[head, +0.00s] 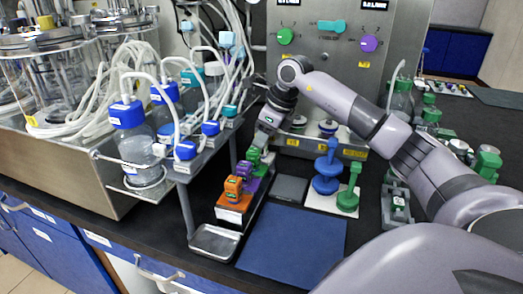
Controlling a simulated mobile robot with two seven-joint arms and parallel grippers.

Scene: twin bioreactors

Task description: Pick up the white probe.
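My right arm comes in from the right, and its gripper (261,138) points down at the far end of a low rack (236,214). The fingertips are small and partly merge with the things there, so I cannot tell whether they are apart or closed on something. In the rack stand an orange probe-like piece (233,189), a purple one (243,170) and a green one (254,156), from near to far. I cannot make out a white probe clearly; the gripper covers the rack's far end. My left gripper is out of view.
A blue mat (292,246) and a metal tray (214,242) lie in front. Blue and green stands (327,170) are on a white pad to the right. Blue-capped bottles (127,118) and tubing crowd the left. A steel control panel (333,60) rises behind.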

